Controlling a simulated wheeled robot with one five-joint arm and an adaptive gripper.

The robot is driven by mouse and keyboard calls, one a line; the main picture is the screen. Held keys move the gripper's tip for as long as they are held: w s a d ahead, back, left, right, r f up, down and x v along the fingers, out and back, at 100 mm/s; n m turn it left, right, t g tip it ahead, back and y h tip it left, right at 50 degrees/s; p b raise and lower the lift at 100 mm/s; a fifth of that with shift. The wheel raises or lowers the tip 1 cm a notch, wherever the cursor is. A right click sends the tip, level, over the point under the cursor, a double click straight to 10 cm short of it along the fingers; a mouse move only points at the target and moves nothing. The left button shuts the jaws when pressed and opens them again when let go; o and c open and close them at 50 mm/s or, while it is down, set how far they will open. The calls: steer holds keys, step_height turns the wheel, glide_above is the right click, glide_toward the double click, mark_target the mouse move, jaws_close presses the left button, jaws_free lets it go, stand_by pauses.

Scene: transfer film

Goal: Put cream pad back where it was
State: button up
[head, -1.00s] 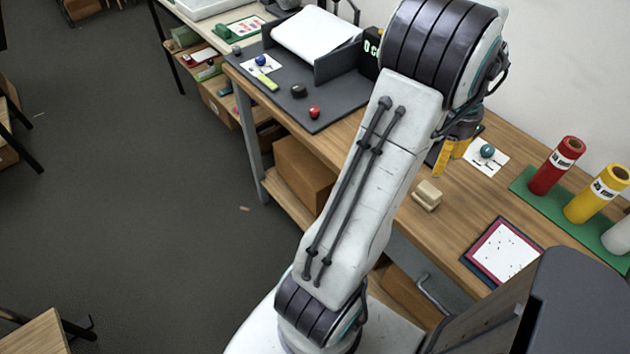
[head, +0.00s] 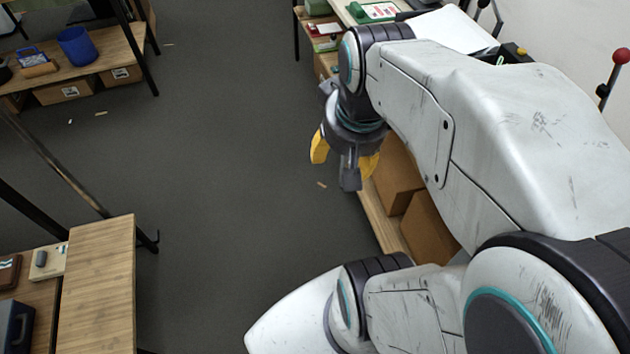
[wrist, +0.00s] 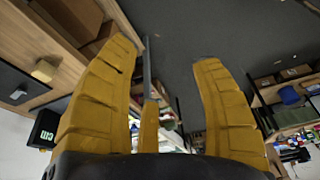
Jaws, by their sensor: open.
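My gripper (head: 345,162) is open and empty, hanging over the floor beside the workbench in the head view. In the wrist view its yellow fingers (wrist: 164,58) stand wide apart with nothing between them. A small cream block (wrist: 43,70), which looks like the cream pad, lies on the wooden bench top at the left of the wrist view, well away from the fingers. In the head view now my arm hides that part of the bench, or it is out of frame.
Brown boxes (head: 434,228) stand on the bench's lower shelf. A wooden table (head: 100,285) is at lower left, with a cream item (head: 47,262) bearing a grey object beside it. A shelf with a blue bin (head: 77,46) is at upper left. The floor between is open.

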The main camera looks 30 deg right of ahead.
steer(key=s+a+n+t+y, duration=0.1)
steer(key=s+a+n, duration=0.2)
steer(key=a, duration=0.4)
steer(key=shift+s+a+f+n, duration=0.15)
steer(key=shift+f+n, duration=0.25)
steer(key=shift+n, duration=0.3)
